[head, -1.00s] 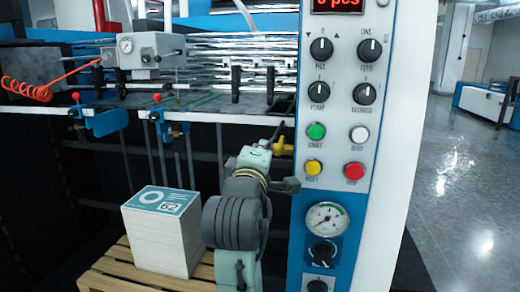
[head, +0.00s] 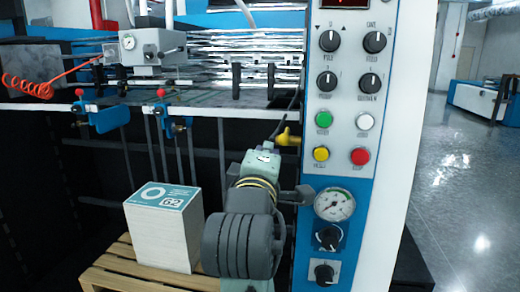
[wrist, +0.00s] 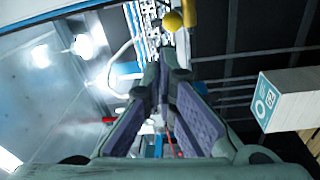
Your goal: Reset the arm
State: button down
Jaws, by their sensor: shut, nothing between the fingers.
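My arm rises in front of the laminating machine in the head view, its grey-green wrist link (head: 262,163) left of the control panel (head: 345,100). My fingertips cannot be made out there. In the wrist view my gripper (wrist: 165,68) is shut and empty. Its two fingers with purple inner pads lean together, pointing away from the camera. A yellow round knob (wrist: 172,22) shows just beyond the tips, not held.
A white block-like stack with a teal label (head: 163,235) stands on a wooden pallet (head: 120,262), left of my arm. It also shows in the wrist view (wrist: 285,98). The panel carries knobs, coloured buttons and a gauge (head: 334,204). Open floor (head: 460,215) lies right.

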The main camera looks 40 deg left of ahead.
jog(key=shift+s+d, duration=0.25)
jog(key=shift+d, duration=0.1)
dwell(0.4)
